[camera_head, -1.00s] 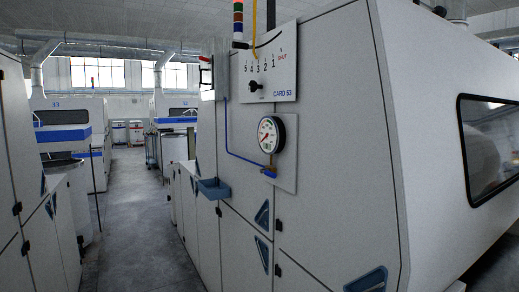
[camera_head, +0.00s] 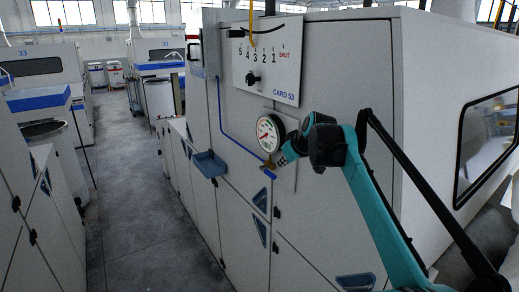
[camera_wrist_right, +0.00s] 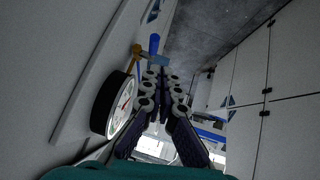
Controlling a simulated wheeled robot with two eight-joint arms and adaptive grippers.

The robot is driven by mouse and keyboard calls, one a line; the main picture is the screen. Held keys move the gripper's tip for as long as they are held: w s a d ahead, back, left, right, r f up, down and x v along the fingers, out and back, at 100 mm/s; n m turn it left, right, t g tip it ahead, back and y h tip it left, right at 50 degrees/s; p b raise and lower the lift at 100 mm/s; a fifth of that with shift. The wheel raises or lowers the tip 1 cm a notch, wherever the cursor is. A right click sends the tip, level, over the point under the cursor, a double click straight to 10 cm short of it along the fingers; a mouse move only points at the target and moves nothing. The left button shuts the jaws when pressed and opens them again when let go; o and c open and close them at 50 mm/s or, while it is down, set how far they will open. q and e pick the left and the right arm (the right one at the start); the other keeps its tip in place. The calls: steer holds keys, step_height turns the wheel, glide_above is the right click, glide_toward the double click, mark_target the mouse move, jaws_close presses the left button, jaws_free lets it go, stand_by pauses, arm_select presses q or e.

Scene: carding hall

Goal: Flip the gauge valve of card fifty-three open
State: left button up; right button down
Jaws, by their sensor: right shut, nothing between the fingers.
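Card fifty-three's round white gauge (camera_head: 269,134) is on a plate on the machine's side. Just below it is the small brass valve (camera_head: 266,166) with a blue part, which I cannot clearly tell as lever or tube end. My right gripper (camera_head: 280,160) is shut and empty, just right of the valve and below the gauge. In the right wrist view the gauge (camera_wrist_right: 117,107) is left of the fingers (camera_wrist_right: 162,78), and the brass fitting (camera_wrist_right: 136,55) and blue parts are just beyond the tips. Contact is unclear. My left gripper is out of view.
The CARD 53 panel (camera_head: 266,65) with a dark knob is above the gauge. A blue tray (camera_head: 209,163) sticks out of the machine to the left. The aisle floor (camera_head: 135,200) is clear, with other cards beyond it.

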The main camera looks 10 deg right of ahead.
arm_select(q)
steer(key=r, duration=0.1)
steer(key=p, duration=0.1)
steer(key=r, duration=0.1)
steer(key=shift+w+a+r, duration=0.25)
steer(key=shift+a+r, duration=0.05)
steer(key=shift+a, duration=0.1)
arm_select(e)
steer(key=w+r, duration=0.3)
steer(key=shift+w+a, duration=0.1)
steer(key=shift+w, duration=0.1)
steer(key=p, duration=0.2)
glide_toward(268, 171)
steer(key=w+a, duration=0.1)
steer(key=w, duration=0.2)
steer(key=f, duration=0.1)
steer(key=w+f, duration=0.1)
steer(key=f, duration=0.1)
steer(key=shift+d, duration=0.2)
steer(key=shift+s+d+f, duration=0.1)
steer(key=shift+d+f, duration=0.05)
steer(key=shift+f, duration=0.35)
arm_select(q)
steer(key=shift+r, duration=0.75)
arm_select(e)
steer(key=shift+f, duration=0.1)
